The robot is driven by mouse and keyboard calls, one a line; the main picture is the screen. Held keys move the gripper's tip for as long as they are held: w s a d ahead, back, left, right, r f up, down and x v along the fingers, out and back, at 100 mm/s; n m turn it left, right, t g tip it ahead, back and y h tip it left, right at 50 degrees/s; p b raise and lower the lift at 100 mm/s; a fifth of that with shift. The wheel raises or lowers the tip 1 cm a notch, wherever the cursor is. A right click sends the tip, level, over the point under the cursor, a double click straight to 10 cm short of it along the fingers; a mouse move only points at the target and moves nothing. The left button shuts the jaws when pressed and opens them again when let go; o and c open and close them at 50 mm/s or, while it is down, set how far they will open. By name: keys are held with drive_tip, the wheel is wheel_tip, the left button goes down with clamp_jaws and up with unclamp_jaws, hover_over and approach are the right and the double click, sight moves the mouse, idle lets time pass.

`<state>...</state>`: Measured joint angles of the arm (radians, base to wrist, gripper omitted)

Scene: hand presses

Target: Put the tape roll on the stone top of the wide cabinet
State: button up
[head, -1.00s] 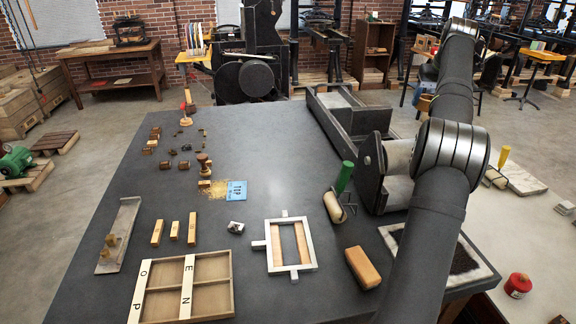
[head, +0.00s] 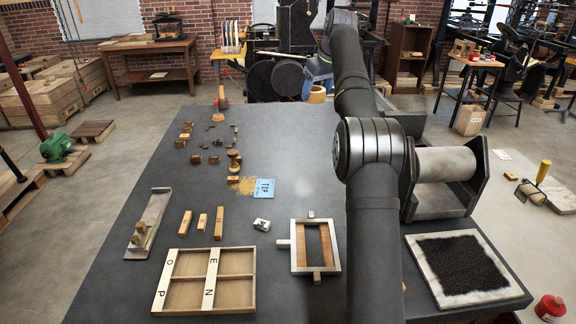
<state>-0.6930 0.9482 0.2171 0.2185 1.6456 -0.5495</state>
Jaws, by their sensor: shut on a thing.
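My gripper (head: 318,84) is at the far end of the arm, beyond the back edge of the big surface in the head view. It is small there, and its fingers are hard to make out. A tan, round thing (head: 317,95), which looks like the tape roll, is at its tip, and the gripper is shut on it. A wide, dark grey top (head: 290,140) fills the middle of the view and looks like the stone top of the wide cabinet. The roll is apart from this top. The cabinet's body is mostly hidden under it.
The top holds a compartment tray (head: 253,308), wooden blocks (head: 202,222), a grey frame (head: 292,247), a blue card (head: 262,188) and a black-filled tray (head: 421,261). A roller press (head: 445,165) stands at right. Bare room lies at the middle back. My arm hides a strip at right.

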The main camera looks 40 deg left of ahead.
drive_tip(key=shift+s+a+f, duration=0.2)
drive_tip(key=shift+s+a, duration=0.2)
wheel_tip(320, 180, down, 17)
hover_over(278, 169)
drive_tip(key=d, duration=0.1)
drive_tip(key=f, duration=0.7)
drive_tip(key=shift+s+d+f, duration=0.1)
drive_tip(key=shift+s+f, duration=0.1)
drive_tip(key=shift+f, duration=2.1)
drive_tip(key=shift+f, duration=0.1)
drive_tip(key=o, duration=1)
drive_tip(key=v, duration=1.2)
